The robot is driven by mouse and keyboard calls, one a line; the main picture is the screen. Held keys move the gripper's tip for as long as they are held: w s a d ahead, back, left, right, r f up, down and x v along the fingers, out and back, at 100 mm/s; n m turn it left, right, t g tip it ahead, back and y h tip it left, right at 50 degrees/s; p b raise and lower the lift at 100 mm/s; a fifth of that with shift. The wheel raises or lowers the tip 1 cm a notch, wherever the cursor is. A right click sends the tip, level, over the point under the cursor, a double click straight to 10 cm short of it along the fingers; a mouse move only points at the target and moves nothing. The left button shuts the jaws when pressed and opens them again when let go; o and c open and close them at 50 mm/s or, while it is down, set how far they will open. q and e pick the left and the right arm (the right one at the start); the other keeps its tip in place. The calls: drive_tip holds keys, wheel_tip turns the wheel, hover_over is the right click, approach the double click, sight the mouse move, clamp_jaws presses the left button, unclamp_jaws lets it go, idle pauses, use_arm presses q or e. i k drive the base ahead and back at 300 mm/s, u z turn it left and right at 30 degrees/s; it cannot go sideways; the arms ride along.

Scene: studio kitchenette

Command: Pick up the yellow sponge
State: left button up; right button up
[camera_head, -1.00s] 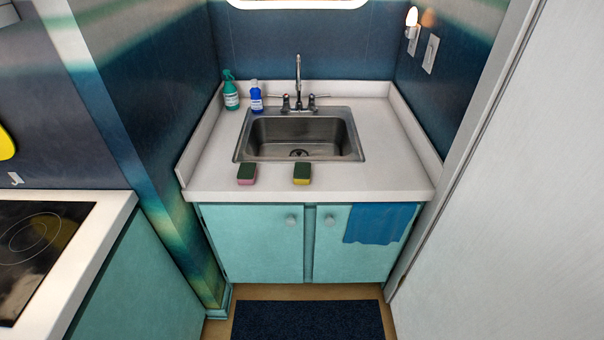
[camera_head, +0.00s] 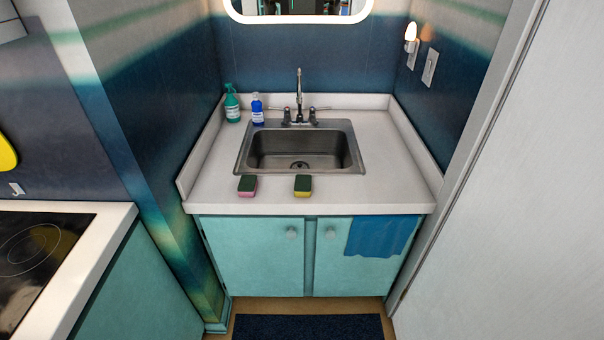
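The yellow sponge (camera_head: 303,186) lies flat on the white counter in front of the sink. Its top is dark green and its lower part is yellow. A similar sponge with a pink lower part (camera_head: 247,186) lies to its left, a short gap away. Neither of my grippers shows in the head view.
The steel sink (camera_head: 300,150) with its faucet (camera_head: 299,95) is just behind the sponges. A green spray bottle (camera_head: 232,103) and a blue bottle (camera_head: 257,110) stand at the back left. A blue towel (camera_head: 380,235) hangs below the counter. Walls close in both sides.

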sight(303, 182)
drive_tip(key=z, duration=0.05)
drive_tip(key=i, duration=1.15)
drive_tip(key=u, duration=0.35)
